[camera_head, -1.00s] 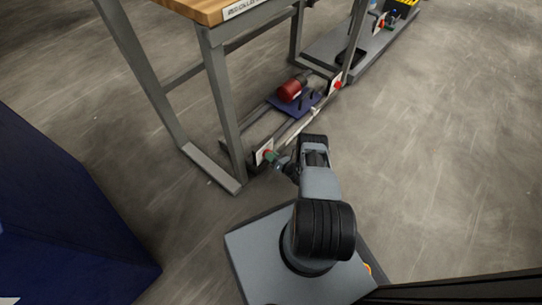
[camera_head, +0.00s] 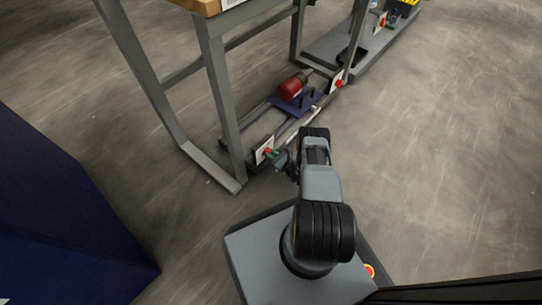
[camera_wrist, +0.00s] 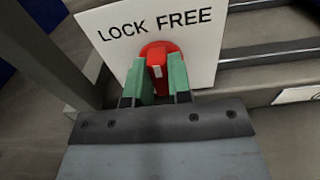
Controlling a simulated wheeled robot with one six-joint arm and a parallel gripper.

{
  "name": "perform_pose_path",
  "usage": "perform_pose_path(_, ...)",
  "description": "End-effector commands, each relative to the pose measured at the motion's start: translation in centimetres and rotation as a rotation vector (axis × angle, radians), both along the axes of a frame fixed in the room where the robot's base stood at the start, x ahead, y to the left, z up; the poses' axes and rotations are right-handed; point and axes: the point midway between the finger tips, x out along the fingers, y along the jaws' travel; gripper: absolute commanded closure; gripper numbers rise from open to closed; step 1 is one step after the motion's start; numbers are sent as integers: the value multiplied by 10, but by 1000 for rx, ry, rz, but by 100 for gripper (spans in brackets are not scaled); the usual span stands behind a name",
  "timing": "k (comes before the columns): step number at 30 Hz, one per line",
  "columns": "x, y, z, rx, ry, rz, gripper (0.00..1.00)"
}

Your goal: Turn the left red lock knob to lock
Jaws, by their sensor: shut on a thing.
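The left red lock knob (camera_wrist: 157,60) sits on a white plate (camera_wrist: 205,52) marked LOCK and FREE in the wrist view. Its raised grip stands roughly upright, with a white mark on it, between the two words. My gripper (camera_wrist: 162,78) has its green fingers on both sides of the knob's grip and is shut on it. The fingers and the gripper body hide the lower part of the knob. In the head view the same knob (camera_head: 266,152) is on its plate at the near end of the low rail frame, with my gripper (camera_head: 276,155) at it.
A second red knob (camera_head: 338,84) is on a plate further along the frame. A red motor (camera_head: 293,86) sits on a blue base behind. A grey table leg (camera_head: 222,100) stands close left of the near plate. The floor to the right is clear.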

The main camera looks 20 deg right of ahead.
Motion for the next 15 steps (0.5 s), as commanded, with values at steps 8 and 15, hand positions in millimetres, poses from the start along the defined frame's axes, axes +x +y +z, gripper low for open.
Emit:
perform_pose_path(8, -1, 1, -1, -230, -105, 0, 100)
perform_pose_path(15, -1, 2, -1, -398, -182, 0, 100)
